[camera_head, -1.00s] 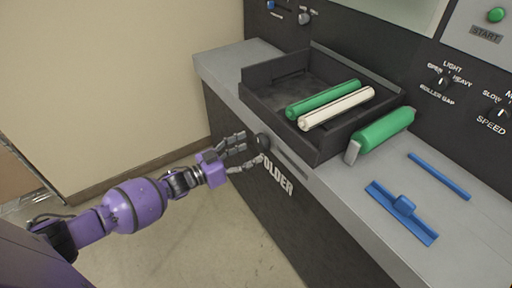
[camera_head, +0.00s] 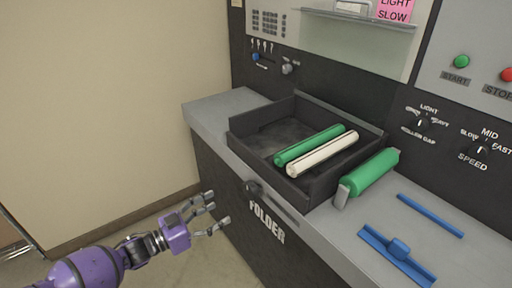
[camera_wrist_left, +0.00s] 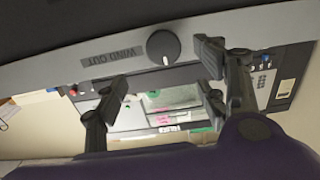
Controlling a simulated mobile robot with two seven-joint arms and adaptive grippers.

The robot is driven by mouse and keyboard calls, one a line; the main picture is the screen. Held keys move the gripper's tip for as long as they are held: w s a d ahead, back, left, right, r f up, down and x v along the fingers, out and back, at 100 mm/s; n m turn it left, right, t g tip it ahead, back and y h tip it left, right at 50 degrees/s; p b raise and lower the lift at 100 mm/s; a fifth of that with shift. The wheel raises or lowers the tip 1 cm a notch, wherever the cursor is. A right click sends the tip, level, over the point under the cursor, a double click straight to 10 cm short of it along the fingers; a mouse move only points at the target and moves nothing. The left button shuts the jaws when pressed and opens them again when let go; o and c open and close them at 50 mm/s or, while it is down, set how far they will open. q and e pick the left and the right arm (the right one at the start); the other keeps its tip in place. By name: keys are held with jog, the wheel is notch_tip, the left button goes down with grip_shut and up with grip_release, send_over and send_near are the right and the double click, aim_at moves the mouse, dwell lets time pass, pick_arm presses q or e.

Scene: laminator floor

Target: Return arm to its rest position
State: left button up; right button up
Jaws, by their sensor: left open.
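My left gripper (camera_head: 216,214) is open and empty in the head view. A gap shows between the fingers and the knob. In the left wrist view the open fingers (camera_wrist_left: 165,95) have nothing between them. My purple left arm comes in from the lower left. My right gripper is not in view.
A black tray (camera_head: 245,143) on the grey counter (camera_head: 215,108) holds a green roll (camera_head: 309,146) and a cream roll (camera_head: 322,154). A green roller (camera_head: 370,174), a blue squeegee-like tool (camera_head: 397,252) and a blue bar (camera_head: 430,215) lie to its right. Open floor lies at left.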

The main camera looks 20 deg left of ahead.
pick_arm(q)
jog(key=shift+f, duration=0.1)
jog(key=s+d+f+n+g+y+p, duration=0.1)
jog(key=s+d+f+y, duration=0.2)
jog(key=s+f, duration=0.2)
jog(key=s+d+f+g+y+p, duration=0.1)
jog(key=s+d+f+y, duration=0.2)
jog(key=s+f+y, duration=0.15)
jog(key=s+f+n+g+y+p, duration=0.1)
jog(key=s+n+p, duration=0.1)
jog(key=s, duration=1.1)
jog(key=s+d+f+n+g+y+p, duration=0.1)
jog(key=s+n, duration=0.3)
jog(key=s, duration=0.9)
jog(key=shift+d+f+g+y+p, duration=0.15)
jog(key=shift+f+g+y+p, duration=0.35)
jog(key=shift+g, duration=0.3)
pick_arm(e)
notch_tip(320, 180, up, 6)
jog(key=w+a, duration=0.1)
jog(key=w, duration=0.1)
pick_arm(q)
jog(key=shift+s+r, duration=0.1)
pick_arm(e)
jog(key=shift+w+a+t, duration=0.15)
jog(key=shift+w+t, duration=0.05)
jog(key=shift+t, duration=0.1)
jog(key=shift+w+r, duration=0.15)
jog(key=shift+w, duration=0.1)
